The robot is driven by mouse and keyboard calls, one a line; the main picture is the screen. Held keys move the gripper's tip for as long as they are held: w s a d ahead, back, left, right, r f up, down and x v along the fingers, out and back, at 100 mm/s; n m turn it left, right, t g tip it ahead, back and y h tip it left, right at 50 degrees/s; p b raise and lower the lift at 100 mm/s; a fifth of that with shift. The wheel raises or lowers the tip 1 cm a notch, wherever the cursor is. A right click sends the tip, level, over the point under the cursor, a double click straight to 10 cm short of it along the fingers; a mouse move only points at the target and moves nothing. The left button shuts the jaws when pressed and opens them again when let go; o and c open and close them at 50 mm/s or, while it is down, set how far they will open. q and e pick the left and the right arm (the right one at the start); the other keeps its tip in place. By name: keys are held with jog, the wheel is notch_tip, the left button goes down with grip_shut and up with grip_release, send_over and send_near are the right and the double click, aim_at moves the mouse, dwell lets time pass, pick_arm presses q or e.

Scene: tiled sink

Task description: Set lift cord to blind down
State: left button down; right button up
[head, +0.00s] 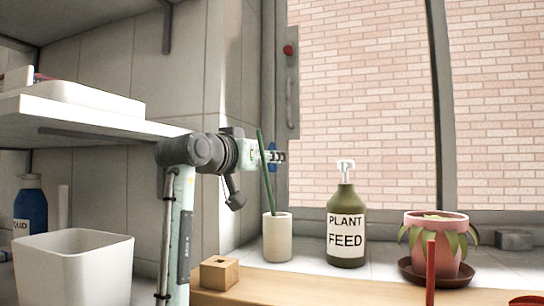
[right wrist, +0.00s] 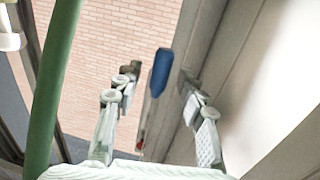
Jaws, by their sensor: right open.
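My right gripper (head: 277,156) is at the lower left part of the window frame, and its arm comes up from the lower left of the head view. In the right wrist view the gripper (right wrist: 159,78) is open, with one finger on each side of a slim blue piece (right wrist: 161,72) that looks like the lift cord's handle. The fingers look apart from it. A thin pale and red length runs down from the blue piece. The blue piece (head: 272,152) shows small at the gripper in the head view. My left gripper is out of view.
A green stick (head: 265,168) stands in a white cup (head: 277,238) close to my right gripper. A plant feed bottle (head: 346,225) and a potted plant (head: 436,240) stand on the sill. A shelf (head: 95,117) and white bin (head: 75,265) are at left.

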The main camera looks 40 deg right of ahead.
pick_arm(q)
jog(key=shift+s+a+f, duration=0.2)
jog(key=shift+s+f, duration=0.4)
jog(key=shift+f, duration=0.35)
pick_arm(e)
jog(key=shift+x, duration=1.45)
grip_shut()
